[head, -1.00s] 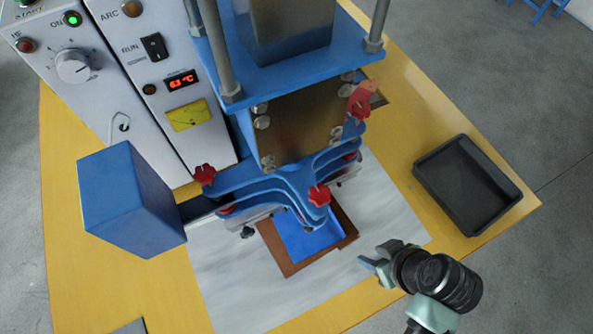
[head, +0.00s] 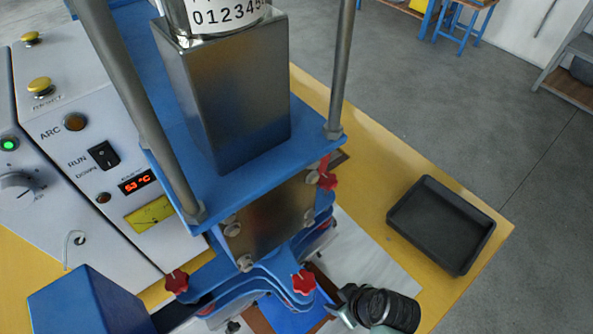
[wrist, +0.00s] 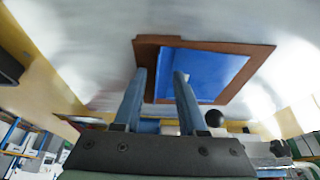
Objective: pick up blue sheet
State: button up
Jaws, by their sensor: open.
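The blue sheet (head: 291,319) lies on a brown square piece (head: 257,319) under the front of the blue press, and the press and my gripper hide part of it in the head view. In the wrist view the blue sheet (wrist: 208,72) shows brown (wrist: 200,42) around its edges. My gripper (head: 334,303) is beside the sheet's right side in the head view. In the wrist view its two fingers (wrist: 160,72) are apart with nothing held, and they overlap the near part of the sheet. I cannot tell whether they touch it.
The blue press with red knobs (head: 304,282) and a metal block (head: 230,95) stands over the sheet. A grey control box (head: 85,165) and a blue box (head: 85,302) are to the left. An empty black tray (head: 440,225) sits on the yellow table at right.

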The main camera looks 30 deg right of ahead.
aim_at(330, 297)
jog(key=shift+x, duration=2.3)
jog(key=shift+w+d+r, duration=0.1)
jog(key=shift+w+d, duration=0.05)
jog(key=shift+d, duration=0.05)
jog(key=shift+c, duration=0.3)
grip_shut()
